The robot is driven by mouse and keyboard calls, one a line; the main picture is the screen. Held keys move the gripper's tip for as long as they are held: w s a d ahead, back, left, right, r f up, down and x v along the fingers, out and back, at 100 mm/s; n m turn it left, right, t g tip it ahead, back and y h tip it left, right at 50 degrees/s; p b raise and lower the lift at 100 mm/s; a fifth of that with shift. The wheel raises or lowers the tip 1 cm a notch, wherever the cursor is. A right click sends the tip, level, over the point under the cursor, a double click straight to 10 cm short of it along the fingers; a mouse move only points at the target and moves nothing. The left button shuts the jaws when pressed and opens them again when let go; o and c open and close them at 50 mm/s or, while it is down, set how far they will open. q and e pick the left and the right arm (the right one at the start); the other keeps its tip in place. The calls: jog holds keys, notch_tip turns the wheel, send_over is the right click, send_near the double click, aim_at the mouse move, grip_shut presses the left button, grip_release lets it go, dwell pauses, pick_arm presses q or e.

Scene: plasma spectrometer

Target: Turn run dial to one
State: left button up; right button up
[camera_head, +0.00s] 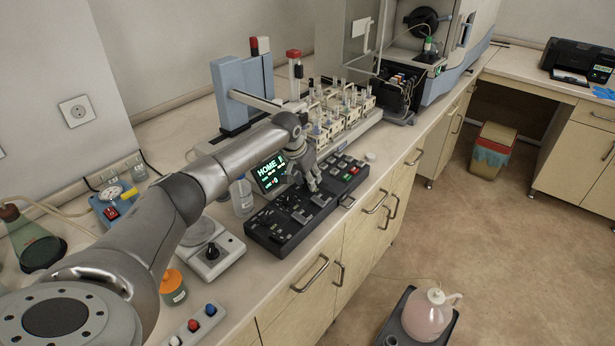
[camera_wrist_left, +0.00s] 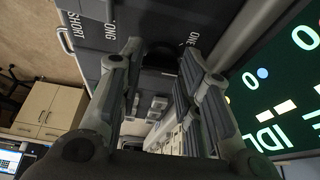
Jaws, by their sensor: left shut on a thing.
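The black control panel (camera_head: 276,232) lies on the bench near its front edge, with rows of keys and small dials. My left gripper (camera_head: 313,186) reaches down onto the panel's middle, beside the small screen. My right gripper is not in view.
A clear bottle (camera_head: 242,197) and a grey-white device with a black knob (camera_head: 211,252) stand left of the panel. A rack of vials (camera_head: 340,108) is behind. The floor (camera_head: 440,220) at right is mostly open.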

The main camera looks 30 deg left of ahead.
pick_arm(q)
jog(key=n+p, duration=0.1)
jog(key=n+y+p, duration=0.1)
jog(key=p, duration=0.1)
jog(key=n+p, duration=0.2)
jog(key=shift+d+r, duration=0.2)
jog(key=shift+d, duration=0.05)
jog(key=shift+f+n+g+y+p, duration=0.1)
jog(key=shift+n+g+y+p, duration=0.3)
jog(key=shift+n+p, duration=0.45)
jog(key=n+y, duration=0.1)
jog(key=n, duration=0.1)
jog(key=shift+w+d+f+n+p, duration=0.1)
jog(key=shift+n+p, duration=0.25)
jog(key=shift+n+g, duration=0.3)
jog(key=shift+n, duration=0.2)
jog(key=shift+y, duration=0.3)
jog(key=o, duration=1)
